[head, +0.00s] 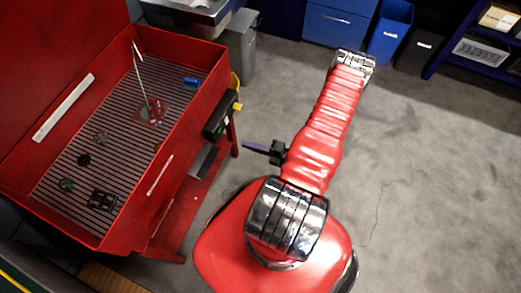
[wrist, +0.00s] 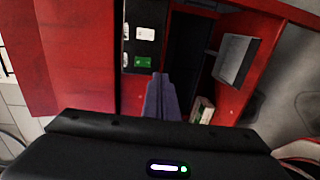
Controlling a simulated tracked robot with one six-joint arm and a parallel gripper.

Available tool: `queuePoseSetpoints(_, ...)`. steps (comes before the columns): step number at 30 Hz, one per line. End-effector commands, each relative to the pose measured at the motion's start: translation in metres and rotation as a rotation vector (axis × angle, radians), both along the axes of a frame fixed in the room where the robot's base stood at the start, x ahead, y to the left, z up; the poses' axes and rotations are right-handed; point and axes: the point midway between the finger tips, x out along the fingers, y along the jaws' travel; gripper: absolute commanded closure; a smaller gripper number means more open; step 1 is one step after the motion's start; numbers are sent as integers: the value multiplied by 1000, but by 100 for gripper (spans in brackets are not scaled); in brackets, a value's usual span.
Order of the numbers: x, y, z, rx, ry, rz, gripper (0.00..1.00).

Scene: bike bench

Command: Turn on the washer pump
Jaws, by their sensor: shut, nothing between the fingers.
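The red parts washer (head: 187,122) stands at the left of the head view with its lid raised. A black box (head: 216,124) sits on its right outer wall. In the wrist view a black panel (wrist: 131,50) on the red washer carries a white rectangle (wrist: 145,33) and a green rectangle (wrist: 143,62). I cannot tell whether the pump is running. My gripper (head: 247,146) has purple fingers, shut and empty, pointing at the washer's side in the head view. In the wrist view my gripper (wrist: 160,76) ends just below and right of the green rectangle; contact cannot be told.
Small parts lie on the washer's slatted tray (head: 125,140). An open grey flap or door (wrist: 237,60) and a small box (wrist: 202,110) lie right of the fingers. The grey floor (head: 430,160) at right is clear.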

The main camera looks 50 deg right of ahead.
Motion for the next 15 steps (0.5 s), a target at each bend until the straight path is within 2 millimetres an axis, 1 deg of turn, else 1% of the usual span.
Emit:
queuePoseSetpoints(1, -6, -3, -1, 0, 0, -4, 100)
queuePoseSetpoints(9, -31, -12, -4, 1, 0, -3, 100)
queuePoseSetpoints(15, -44, -17, -6, 0, -1, -1, 100)
